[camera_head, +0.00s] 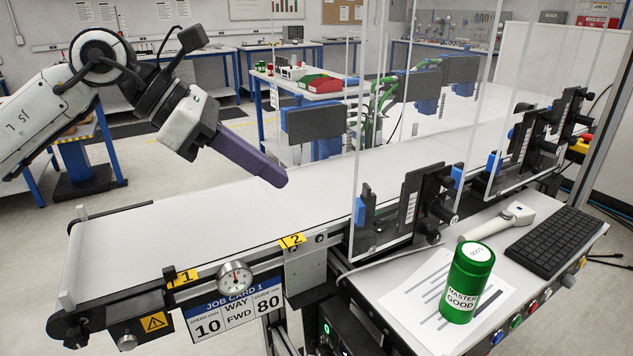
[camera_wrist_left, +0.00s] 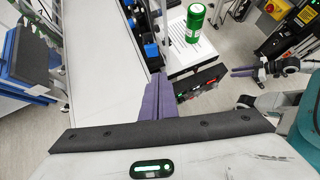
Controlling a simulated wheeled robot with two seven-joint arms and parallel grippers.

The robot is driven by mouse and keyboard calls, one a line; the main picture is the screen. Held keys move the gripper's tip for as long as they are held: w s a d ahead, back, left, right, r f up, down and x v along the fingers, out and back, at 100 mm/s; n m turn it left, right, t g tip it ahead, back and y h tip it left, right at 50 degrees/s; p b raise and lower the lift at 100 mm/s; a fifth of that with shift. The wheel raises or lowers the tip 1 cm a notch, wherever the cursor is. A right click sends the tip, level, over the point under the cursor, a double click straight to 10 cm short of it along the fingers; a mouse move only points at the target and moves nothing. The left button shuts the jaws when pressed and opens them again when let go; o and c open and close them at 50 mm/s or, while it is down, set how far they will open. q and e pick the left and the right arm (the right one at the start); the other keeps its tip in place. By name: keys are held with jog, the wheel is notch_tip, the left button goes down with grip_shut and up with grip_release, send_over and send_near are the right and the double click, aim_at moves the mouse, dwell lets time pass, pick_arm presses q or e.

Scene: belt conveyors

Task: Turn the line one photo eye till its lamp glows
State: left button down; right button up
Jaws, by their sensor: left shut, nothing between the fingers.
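My left gripper (camera_head: 275,180) is shut and empty, its purple fingers pointing down to the right above the conveyor belt (camera_head: 190,230). The fingers also show in the left wrist view (camera_wrist_left: 157,95). A small blue sensor-like block (camera_head: 360,212) sits on a black bracket at the belt's near edge, right of my fingertips and apart from them in the head view. Another blue block (camera_head: 457,175) sits farther right. I cannot tell which is the line one photo eye, and no glowing lamp shows on them. My right gripper (camera_wrist_left: 243,71) shows small in the wrist view, its fingers apart.
Clear guard panels (camera_head: 410,120) stand along the belt. A side table holds a green can (camera_head: 467,285) marked MASTER GOOD, a paper sheet (camera_head: 425,300), a white handheld device (camera_head: 500,220) and a keyboard (camera_head: 556,238). A dial gauge (camera_head: 235,278) hangs at the front edge. The left of the belt is clear.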

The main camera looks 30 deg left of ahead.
pick_arm(q)
jog(key=w+r+p+x, duration=0.1)
jog(key=x, duration=0.5)
jog(key=p+x, duration=0.1)
jog(key=x, duration=0.6)
jog(key=shift+w+d+r+p, duration=0.3)
jog(key=shift+w+r, duration=0.05)
jog(key=shift+r, duration=0.1)
pick_arm(e)
jog(key=shift+s+d+r, duration=0.15)
jog(key=shift+d+r, duration=0.05)
jog(key=shift+r, duration=0.4)
jog(key=shift+s+d+r, duration=0.1)
jog(key=shift+d+r, duration=0.05)
jog(key=shift+r, duration=0.4)
